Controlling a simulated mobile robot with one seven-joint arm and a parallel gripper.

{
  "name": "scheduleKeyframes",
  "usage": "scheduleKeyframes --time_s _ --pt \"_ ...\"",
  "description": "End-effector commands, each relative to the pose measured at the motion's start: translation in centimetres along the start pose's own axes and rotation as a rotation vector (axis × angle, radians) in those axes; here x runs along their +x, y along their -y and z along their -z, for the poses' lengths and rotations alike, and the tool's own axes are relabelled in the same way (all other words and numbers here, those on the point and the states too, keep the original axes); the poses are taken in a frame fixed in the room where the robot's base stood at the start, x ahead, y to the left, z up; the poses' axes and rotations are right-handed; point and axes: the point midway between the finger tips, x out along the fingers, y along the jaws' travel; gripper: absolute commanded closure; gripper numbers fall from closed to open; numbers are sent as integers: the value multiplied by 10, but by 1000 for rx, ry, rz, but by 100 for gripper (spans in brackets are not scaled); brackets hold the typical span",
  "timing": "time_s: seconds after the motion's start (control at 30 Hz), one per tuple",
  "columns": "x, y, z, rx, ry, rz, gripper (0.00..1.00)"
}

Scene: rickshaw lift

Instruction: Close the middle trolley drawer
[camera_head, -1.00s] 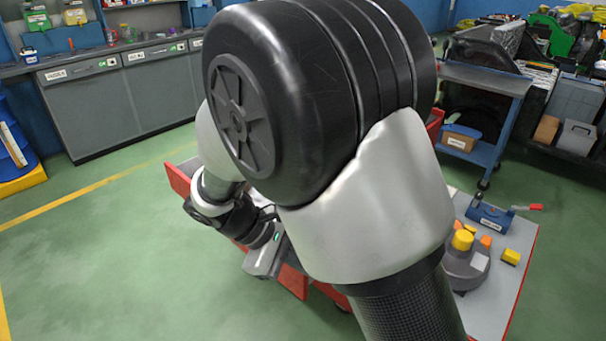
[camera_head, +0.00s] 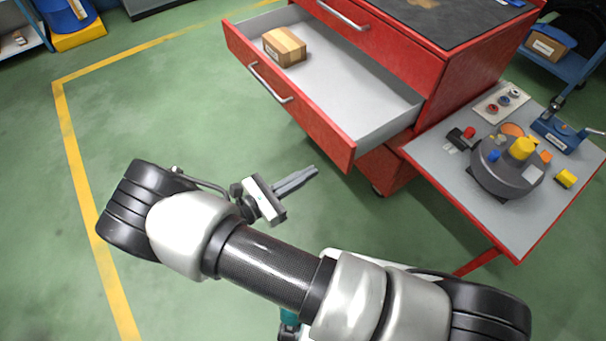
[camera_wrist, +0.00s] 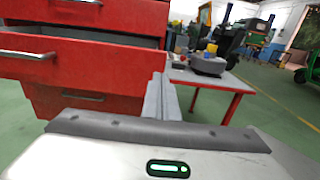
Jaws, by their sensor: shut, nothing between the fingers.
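The red trolley (camera_head: 390,35) stands at the upper right of the head view. Its middle drawer (camera_head: 290,115) is pulled well out, with a silver bar handle (camera_head: 270,85) on its red front. A small cardboard box (camera_head: 285,46) lies inside it near the far left corner. In the wrist view the open drawer front (camera_wrist: 90,72) is at the left, with its handle (camera_wrist: 27,55). My gripper (camera_head: 314,171) is shut and empty, in front of the drawer front and apart from it. Its fingers (camera_wrist: 160,95) point forward in the wrist view, near the drawer's right end.
A grey side shelf (camera_head: 440,152) on the trolley's right holds a round grey device (camera_head: 505,168) and several small parts. The drawer above, with its own handle (camera_head: 342,15), is shut. Green floor is clear to the left of the trolley, with a yellow line (camera_head: 68,130).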

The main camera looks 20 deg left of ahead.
Motion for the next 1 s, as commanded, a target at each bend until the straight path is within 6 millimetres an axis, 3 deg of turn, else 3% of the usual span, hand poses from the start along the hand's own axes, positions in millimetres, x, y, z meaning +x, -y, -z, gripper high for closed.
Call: scheduleKeyframes --time_s 0.2,0.4,0.6,1.0 --pt "50 2 1 0 1 5 100" --pt "84 1 1 -1 -1 4 100" --pt "99 1 0 0 -1 4 100" --pt "102 1 0 0 -1 3 100"
